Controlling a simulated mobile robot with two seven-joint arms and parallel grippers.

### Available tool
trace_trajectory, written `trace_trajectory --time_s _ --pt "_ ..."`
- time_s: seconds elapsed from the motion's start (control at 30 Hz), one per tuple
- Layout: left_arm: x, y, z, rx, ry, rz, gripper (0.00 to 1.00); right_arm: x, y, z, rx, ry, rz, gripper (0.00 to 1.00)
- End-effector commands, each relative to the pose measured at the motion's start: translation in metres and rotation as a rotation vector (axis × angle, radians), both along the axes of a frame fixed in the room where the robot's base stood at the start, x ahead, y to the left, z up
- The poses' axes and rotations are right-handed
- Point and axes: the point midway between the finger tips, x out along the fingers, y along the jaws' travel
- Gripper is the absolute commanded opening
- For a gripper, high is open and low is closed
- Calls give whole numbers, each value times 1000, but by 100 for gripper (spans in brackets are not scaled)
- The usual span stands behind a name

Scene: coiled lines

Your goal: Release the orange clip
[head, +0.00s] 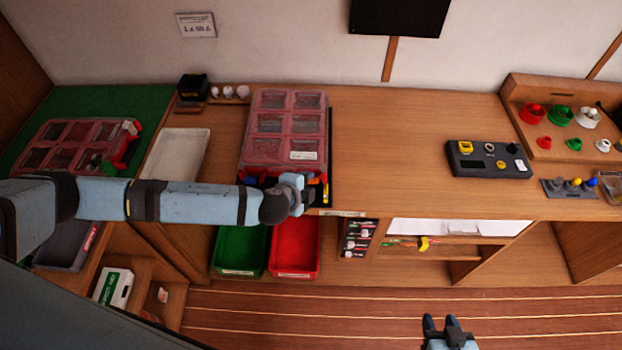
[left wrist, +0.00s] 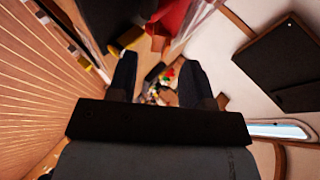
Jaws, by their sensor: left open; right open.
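A case with a clear reddish compartment lid (head: 285,125) lies on the wooden counter. A small orange patch (head: 313,181), which may be the orange clip, shows at its front edge beside my left gripper (head: 304,192). The gripper partly covers this edge, and I cannot tell whether the clip is fastened or whether the gripper touches it. In the left wrist view my left gripper (left wrist: 158,75) is open, with small blurred coloured items beyond its fingers; no orange clip is clear there. My right gripper (head: 440,319) is open and empty over the floor, away from the counter.
A second case (head: 72,142) lies on the green mat (head: 30,110) at left. A white tray (head: 177,155) sits between the cases. Green (head: 240,252) and red (head: 295,248) bins sit below the counter edge. A dark control box (head: 488,160) stands at right; the counter's middle is clear.

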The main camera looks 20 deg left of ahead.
Motion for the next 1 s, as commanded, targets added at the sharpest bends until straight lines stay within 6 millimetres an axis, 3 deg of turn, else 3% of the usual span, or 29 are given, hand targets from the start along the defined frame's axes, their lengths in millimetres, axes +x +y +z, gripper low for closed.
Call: trace_trajectory --time_s 0.2,0.6,0.8,1.0 --pt "23 -5 -16 1 0 1 46 2 0 1 14 9 -21 43" --pt "29 -6 -21 0 0 0 46 5 1 -2 18 10 -25 43" --pt "29 -6 -21 0 0 0 0 3 2 -2 17 12 -22 43" --pt "27 -7 -25 3 -14 -1 0 3 3 -6 16 8 -18 43"
